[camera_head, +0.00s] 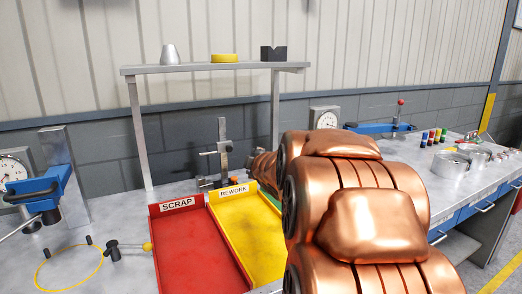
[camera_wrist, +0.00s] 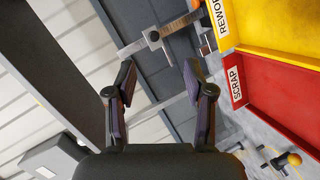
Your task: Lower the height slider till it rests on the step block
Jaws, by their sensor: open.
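A grey height gauge (camera_head: 222,135) stands upright on the bench behind the bins. Its height slider (camera_head: 226,146) sits partway up the column, with a thin arm reaching left, clear of the bench. In the wrist view the slider (camera_wrist: 154,37) shows on the tilted column (camera_wrist: 180,25), beyond my fingertips. My gripper (camera_wrist: 158,68) is open and empty, with a gap between it and the slider. In the head view my copper arm hides the fingers.
The red SCRAP bin (camera_head: 157,243) and yellow REWORK bin (camera_head: 216,226) lie in front of the gauge. A raised shelf (camera_head: 190,69) spans above it. A blue press (camera_head: 40,187) stands at left; a dial stand (camera_head: 324,118) is behind my arm.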

